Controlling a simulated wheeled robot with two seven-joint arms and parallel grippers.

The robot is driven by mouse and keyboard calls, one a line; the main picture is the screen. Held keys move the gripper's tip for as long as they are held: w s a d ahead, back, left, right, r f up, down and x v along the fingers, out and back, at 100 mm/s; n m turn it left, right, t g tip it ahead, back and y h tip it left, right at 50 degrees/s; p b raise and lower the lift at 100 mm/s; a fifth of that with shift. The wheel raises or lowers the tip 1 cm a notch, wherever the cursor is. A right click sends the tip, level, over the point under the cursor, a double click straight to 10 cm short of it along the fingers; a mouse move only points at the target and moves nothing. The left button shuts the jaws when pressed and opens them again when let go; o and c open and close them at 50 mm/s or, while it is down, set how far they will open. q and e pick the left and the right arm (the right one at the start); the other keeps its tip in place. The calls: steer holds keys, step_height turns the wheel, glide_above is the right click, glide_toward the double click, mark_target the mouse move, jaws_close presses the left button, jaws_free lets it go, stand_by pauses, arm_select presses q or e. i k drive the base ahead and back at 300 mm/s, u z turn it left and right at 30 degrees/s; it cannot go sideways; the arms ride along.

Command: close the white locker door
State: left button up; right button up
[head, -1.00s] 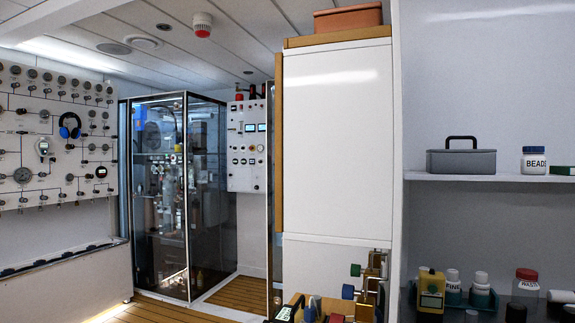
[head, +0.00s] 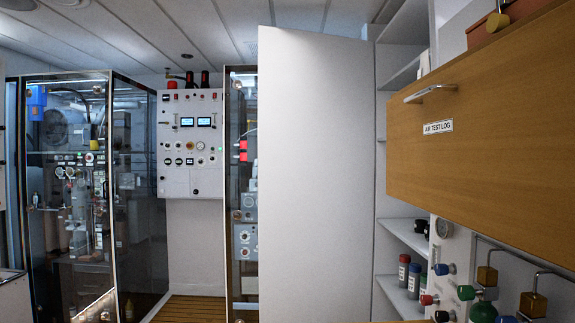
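The white locker door (head: 318,170) stands open in the middle of the head view as a tall, plain white panel. Its right edge meets the shelved locker (head: 408,90), and the shelves show to the right of it. No handle shows on the face I see. The door's lower edge is out of the frame. Neither of my grippers is in view.
A wooden cabinet front (head: 480,130) labelled AIR TEST LOG, with a metal handle (head: 430,92), juts in at right. Valves and pipes (head: 485,290) are below it. Bottles (head: 408,272) stand on a low shelf. A glass-walled enclosure (head: 135,190) and control panel (head: 190,145) are at left.

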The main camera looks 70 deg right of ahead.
mark_target(315, 99)
steer(key=i, duration=1.7)
steer(key=z, duration=1.9)
steer(key=i, duration=5.3)
steer(key=z, duration=3.45)
